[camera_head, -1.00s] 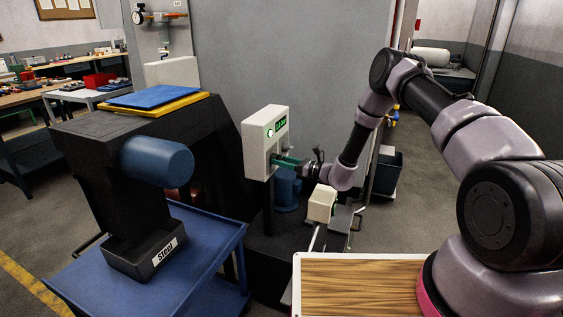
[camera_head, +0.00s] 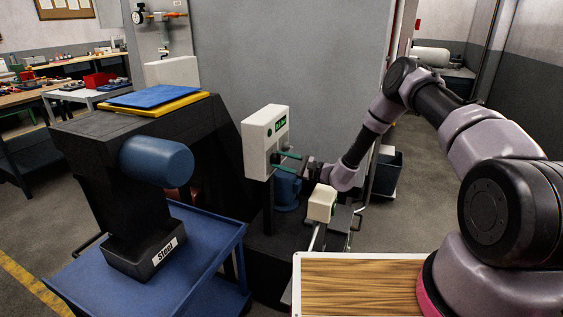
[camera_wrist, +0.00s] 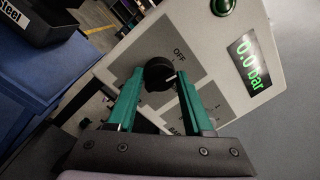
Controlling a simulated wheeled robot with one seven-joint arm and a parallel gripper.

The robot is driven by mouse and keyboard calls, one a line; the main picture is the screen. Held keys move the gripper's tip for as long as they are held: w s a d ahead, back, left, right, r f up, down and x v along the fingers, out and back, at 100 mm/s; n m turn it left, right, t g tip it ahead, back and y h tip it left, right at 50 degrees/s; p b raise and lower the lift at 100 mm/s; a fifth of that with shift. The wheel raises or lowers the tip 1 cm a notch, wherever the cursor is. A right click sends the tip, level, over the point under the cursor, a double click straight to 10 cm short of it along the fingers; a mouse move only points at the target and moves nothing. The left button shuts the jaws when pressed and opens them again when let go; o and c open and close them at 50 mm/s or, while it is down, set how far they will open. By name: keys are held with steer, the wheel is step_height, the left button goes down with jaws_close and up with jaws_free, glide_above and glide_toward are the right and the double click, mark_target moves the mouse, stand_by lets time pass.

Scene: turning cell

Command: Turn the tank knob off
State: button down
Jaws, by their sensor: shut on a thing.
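The tank knob (camera_wrist: 158,73) is a round black knob with a light pointer mark, on a pale panel below the printed word OFF (camera_wrist: 180,53). My gripper (camera_wrist: 158,84) has its two green fingers either side of the knob and is shut on it. The panel's display (camera_wrist: 250,60) reads 0.0 bar in green, and a dark green lamp (camera_wrist: 223,4) sits near it. In the head view, my gripper (camera_head: 286,161) reaches from the right to the front of the white control box (camera_head: 257,141); the knob itself is hard to make out there.
A blue cart (camera_head: 85,280) carries a black bin (camera_head: 135,262) labelled Steel, left of the box. A smaller cream box (camera_head: 321,203) stands just below my forearm. A wood-topped surface (camera_head: 355,285) lies in front. A grey wall panel (camera_head: 290,55) stands behind.

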steer(key=shift+f+n, duration=0.15)
steer(key=shift+n, duration=1.05)
steer(key=shift+c, duration=1.6)
jaws_free()
steer(key=v, duration=1)
steer(key=shift+d, duration=0.45)
